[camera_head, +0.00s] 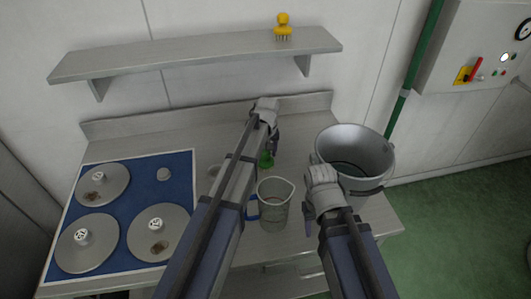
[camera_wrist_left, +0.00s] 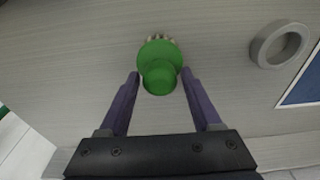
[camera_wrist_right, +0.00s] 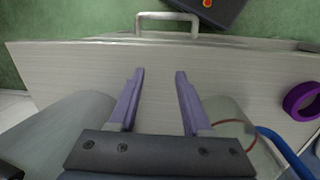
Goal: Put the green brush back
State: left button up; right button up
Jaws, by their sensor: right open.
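The green brush (camera_head: 266,161) stands on the steel worktop (camera_head: 215,140), partly hidden behind my left arm in the head view. In the left wrist view the green brush (camera_wrist_left: 160,68) has its round knob towards me and pale bristles at its far side. My left gripper (camera_wrist_left: 161,74) is open, with one finger on each side of the knob and a small gap on both sides. My right gripper (camera_wrist_right: 160,74) is open and empty above the worktop's front part, between the metal bucket (camera_head: 352,150) and the clear jug (camera_head: 275,212).
A wall shelf (camera_head: 190,55) holds a yellow brush (camera_head: 283,28) at its right end; the rest of it is bare. A blue panel with several round lids (camera_head: 150,232) lies at left. A grey ring (camera_wrist_left: 280,45) and a purple ring (camera_wrist_right: 302,101) lie on the worktop.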

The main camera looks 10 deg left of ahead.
pick_arm(q)
jog(key=shift+o, duration=0.7)
jog(key=shift+r, duration=0.1)
pick_arm(e)
jog(key=shift+r, duration=0.1)
pick_arm(q)
notch_tip(320, 180, up, 12)
jog(key=s+p, duration=0.1)
jog(key=p, duration=1.1)
jog(key=shift+s+d, duration=0.25)
jog(key=shift+d, duration=0.05)
pick_arm(e)
notch_tip(320, 180, up, 12)
pick_arm(q)
jog(key=shift+s, duration=0.1)
pick_arm(e)
jog(key=shift+s, duration=0.1)
